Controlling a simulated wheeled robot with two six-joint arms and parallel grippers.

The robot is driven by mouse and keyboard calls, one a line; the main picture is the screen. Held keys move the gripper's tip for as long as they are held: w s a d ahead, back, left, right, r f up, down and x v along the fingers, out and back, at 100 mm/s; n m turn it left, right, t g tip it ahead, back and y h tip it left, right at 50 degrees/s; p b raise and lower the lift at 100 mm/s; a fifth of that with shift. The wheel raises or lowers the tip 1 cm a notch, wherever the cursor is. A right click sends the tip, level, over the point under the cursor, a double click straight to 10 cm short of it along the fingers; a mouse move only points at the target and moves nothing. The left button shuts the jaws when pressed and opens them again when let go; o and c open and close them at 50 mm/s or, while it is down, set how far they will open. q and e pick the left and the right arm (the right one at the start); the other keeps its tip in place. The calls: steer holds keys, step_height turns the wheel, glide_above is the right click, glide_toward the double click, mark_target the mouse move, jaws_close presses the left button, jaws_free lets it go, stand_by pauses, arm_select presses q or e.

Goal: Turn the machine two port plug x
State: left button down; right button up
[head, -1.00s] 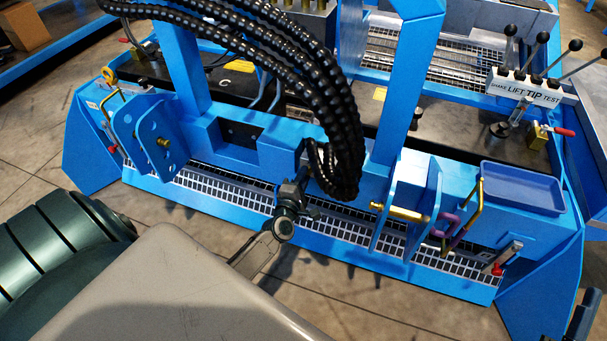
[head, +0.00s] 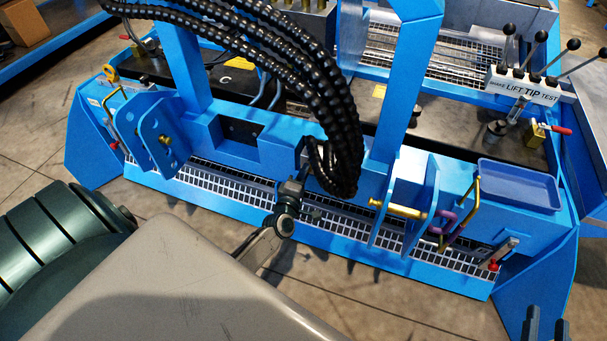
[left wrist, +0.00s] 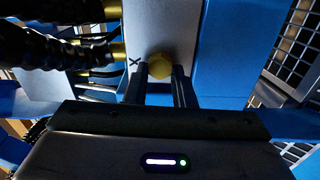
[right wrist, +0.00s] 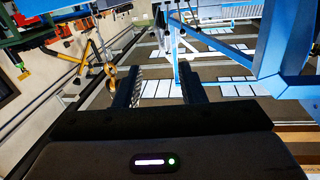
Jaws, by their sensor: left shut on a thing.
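The port plug (left wrist: 159,66) is a yellow hex head on a pale block face, next to a black X mark (left wrist: 135,62), in the left wrist view. My left gripper (left wrist: 160,84) has its two dark fingers at either side of the plug, shut on it. In the head view the end of my left arm reaches in beside the black hoses; the plug is not discernible there. My right gripper (head: 544,322) shows at the bottom right of the head view. In the right wrist view its fingers (right wrist: 155,88) are wide apart with nothing between them.
Thick black hoses (head: 335,110) hang close to my left gripper. The blue frame (head: 400,90) carries brackets, a brass pin (head: 398,208), a purple shackle (head: 441,222) and a blue tray (head: 520,186). Levers (head: 540,60) stand at the upper right. Floor is clear in front.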

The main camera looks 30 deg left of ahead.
arm_select(q)
steer(key=c, duration=1.2)
jaws_free()
steer(key=v, duration=1.1)
steer(key=shift+p, duration=0.3)
arm_select(e)
steer(key=f+g, duration=0.1)
steer(key=s+f, duration=0.1)
steer(key=f, duration=0.1)
steer(key=shift+s+a+g, duration=0.1)
steer(key=shift+g, duration=0.3)
arm_select(q)
steer(key=shift+d, duration=0.1)
